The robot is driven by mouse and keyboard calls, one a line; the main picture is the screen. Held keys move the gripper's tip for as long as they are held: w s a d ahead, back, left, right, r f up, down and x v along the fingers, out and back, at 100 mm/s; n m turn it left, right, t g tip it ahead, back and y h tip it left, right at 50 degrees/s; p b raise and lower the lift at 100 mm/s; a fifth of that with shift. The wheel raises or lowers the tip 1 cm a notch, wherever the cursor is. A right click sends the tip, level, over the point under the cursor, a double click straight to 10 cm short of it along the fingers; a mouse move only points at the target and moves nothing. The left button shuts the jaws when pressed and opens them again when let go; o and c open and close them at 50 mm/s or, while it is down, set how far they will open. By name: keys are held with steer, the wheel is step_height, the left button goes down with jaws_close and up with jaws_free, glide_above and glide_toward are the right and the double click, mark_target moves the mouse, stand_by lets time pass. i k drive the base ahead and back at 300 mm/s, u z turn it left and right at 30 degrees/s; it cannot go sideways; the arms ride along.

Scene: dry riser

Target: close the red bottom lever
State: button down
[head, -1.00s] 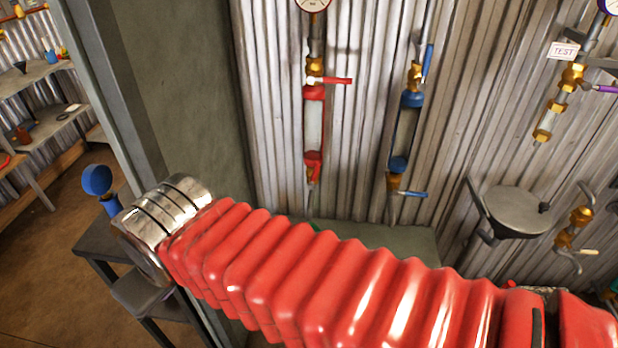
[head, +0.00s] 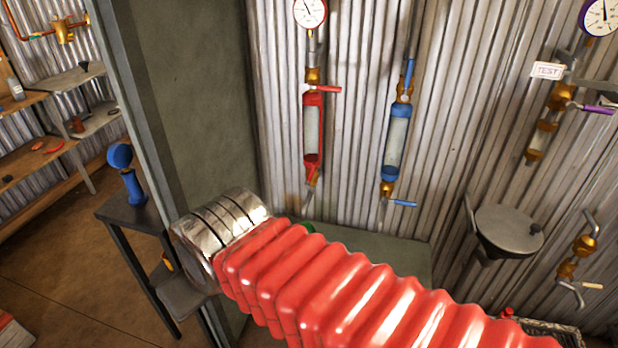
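The red sight-glass column (head: 312,128) hangs on the corrugated wall, upper middle of the head view. Its red top lever (head: 328,89) sticks out sideways to the right. At its lower end the red bottom lever (head: 312,178) is small and seems to lie along the pipe; its exact angle is hard to tell. My arm, in a red ribbed sleeve with a chrome end, crosses the lower part of the view, below and in front of the column. My gripper is not in view, and nothing of mine touches the levers.
A blue column (head: 395,140) stands to the right, its top lever upright and its blue bottom lever (head: 402,203) sideways. A round grey plate (head: 508,230) juts from the wall further right. A grey post (head: 130,110) and a dark table (head: 135,210) are on the left.

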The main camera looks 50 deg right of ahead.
mark_target(311, 172)
steer(key=u, duration=0.45)
steer(key=i, duration=1)
steer(key=z, duration=0.05)
